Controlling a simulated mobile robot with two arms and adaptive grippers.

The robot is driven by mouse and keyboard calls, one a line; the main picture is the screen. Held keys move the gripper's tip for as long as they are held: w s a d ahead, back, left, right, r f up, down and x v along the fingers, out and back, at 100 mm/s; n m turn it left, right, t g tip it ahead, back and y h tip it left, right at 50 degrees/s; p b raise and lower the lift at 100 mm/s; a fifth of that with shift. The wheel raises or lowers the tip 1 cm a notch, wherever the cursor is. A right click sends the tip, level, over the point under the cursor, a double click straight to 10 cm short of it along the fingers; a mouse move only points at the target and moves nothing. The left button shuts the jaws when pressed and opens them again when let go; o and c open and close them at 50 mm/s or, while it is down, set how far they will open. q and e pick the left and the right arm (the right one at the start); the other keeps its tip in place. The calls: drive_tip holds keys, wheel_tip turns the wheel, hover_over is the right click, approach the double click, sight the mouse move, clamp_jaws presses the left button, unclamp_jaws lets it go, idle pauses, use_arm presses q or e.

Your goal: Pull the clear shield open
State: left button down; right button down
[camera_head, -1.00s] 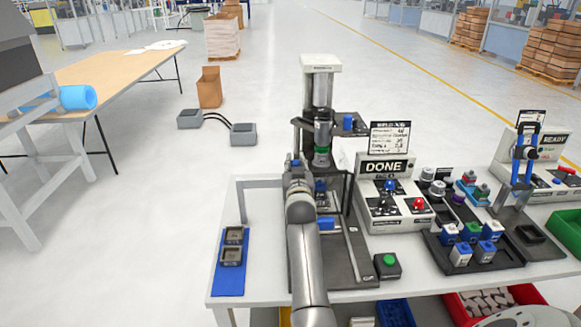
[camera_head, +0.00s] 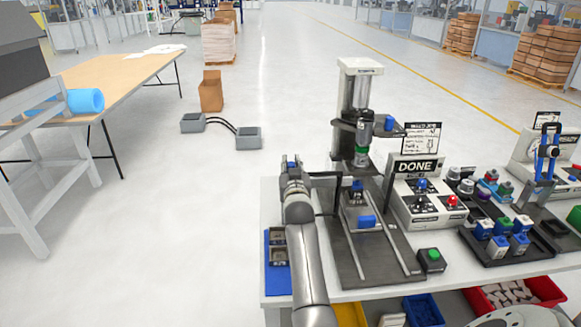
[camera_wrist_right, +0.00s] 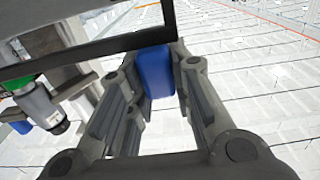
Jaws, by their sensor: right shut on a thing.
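The clear shield shows mainly as a dark frame (camera_head: 324,174) reaching left from the press (camera_head: 359,85); its clear panel is hard to make out. My right gripper (camera_head: 292,163) is at the frame's left end, over the table's left part. In the right wrist view, its fingers are closed around a blue handle (camera_wrist_right: 156,70) beside the dark frame bar (camera_wrist_right: 90,45). My arm hides part of the shield's lower area. The front of the press, with blue pieces (camera_head: 366,221) on its dark base (camera_head: 378,262), is uncovered. My left gripper is not in view.
The DONE control box (camera_head: 420,205), a green button (camera_head: 432,260) and a dark parts tray (camera_head: 487,255) stand to the right.

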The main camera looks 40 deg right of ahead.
drive_tip(key=shift+s+d, duration=0.1)
drive_tip(key=shift+d, duration=0.1)
drive_tip(key=c, duration=1.3)
unclamp_jaws()
drive_tip(key=shift+f, duration=0.1)
drive_tip(key=shift+v, duration=3.7)
